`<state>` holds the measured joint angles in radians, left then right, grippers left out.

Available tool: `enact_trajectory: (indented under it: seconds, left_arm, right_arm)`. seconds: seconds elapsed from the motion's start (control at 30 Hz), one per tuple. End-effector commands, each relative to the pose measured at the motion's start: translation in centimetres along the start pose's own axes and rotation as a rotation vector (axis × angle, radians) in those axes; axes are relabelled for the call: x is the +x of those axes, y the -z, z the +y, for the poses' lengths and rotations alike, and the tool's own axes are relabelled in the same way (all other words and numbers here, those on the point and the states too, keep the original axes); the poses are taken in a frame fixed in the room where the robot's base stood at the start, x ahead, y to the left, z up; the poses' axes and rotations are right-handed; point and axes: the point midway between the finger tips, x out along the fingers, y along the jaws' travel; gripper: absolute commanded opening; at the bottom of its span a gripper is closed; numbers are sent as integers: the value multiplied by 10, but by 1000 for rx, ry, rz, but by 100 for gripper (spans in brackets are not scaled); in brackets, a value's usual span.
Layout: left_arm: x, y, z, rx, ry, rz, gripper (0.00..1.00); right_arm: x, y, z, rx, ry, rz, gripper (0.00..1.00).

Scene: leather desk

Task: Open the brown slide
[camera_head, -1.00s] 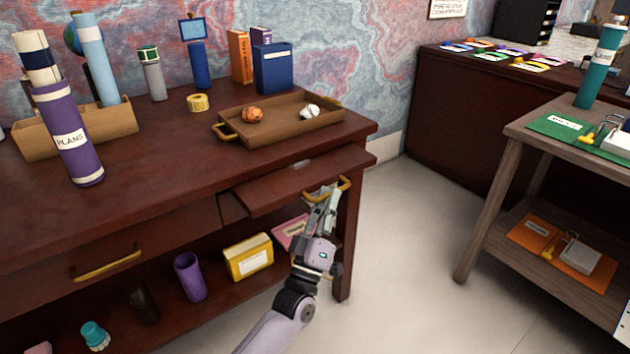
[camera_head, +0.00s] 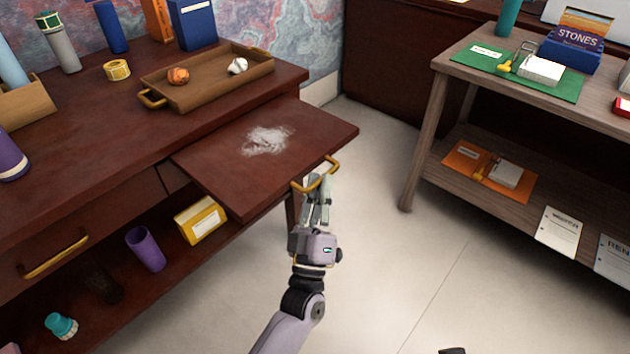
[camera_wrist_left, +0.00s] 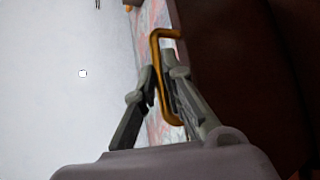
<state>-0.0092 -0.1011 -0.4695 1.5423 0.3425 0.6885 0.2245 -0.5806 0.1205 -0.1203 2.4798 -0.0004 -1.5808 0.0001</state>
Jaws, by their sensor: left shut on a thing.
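The brown slide (camera_head: 225,178) is a flat, dark red-brown board pulled well out from under the desk top, at the desk's right end. A pale grey, powdery patch (camera_head: 268,140) lies on its surface. Its brass handle (camera_head: 331,169) is on the front edge. My left gripper (camera_head: 319,190) is shut on this handle, its fingers around the bar near the middle. In the left wrist view the handle (camera_wrist_left: 158,62) shows between the two fingers.
A wooden tray (camera_head: 215,92) with an orange and a white lump sits on the desk top behind the slide. A closed drawer with a brass handle (camera_head: 55,258) is at left. A grey wooden shelf table (camera_head: 425,130) stands at right. Floor in front is clear.

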Motion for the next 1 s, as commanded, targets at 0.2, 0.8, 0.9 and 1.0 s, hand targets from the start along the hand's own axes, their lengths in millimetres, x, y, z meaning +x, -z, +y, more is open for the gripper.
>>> enact_trajectory:
  seconds: [0.2,0.8,0.9,1.0]
  left_arm:
    - [-2,-1,-1,1,2,-3,0]
    - [-12,-1,-2,1,2,-2,18]
    - [-30,-1,-1,0,3,-5,18]
    - [-53,-1,-2,1,3,-6,18]
  right_arm:
    - [0,0,0,0,0,0,56]
    - [1,1,0,2,1,3,56]
    - [0,1,0,1,1,3,56]
    - [0,1,0,1,1,2,56]
